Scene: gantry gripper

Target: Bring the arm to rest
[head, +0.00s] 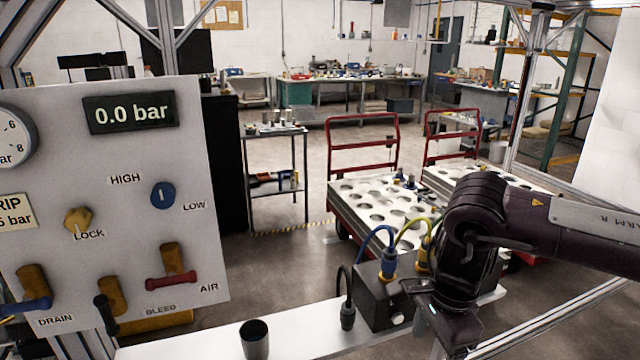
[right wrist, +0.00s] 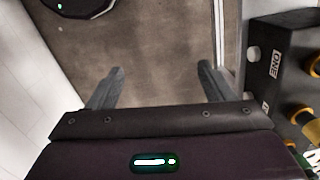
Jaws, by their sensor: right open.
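My right arm comes in from the right in the head view, dark purple, bent at the elbow with its wrist hanging down beside a black connector box (head: 372,290). My left arm and gripper are in neither view.
A panel (head: 130,215) with valve handles and a 0.0 bar display (head: 130,113) stands at the left. A dark cup (head: 254,340) is on the white shelf (head: 300,335). Blue and yellow cables rise from the box. Red carts (head: 362,130) with holed white tops stand behind.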

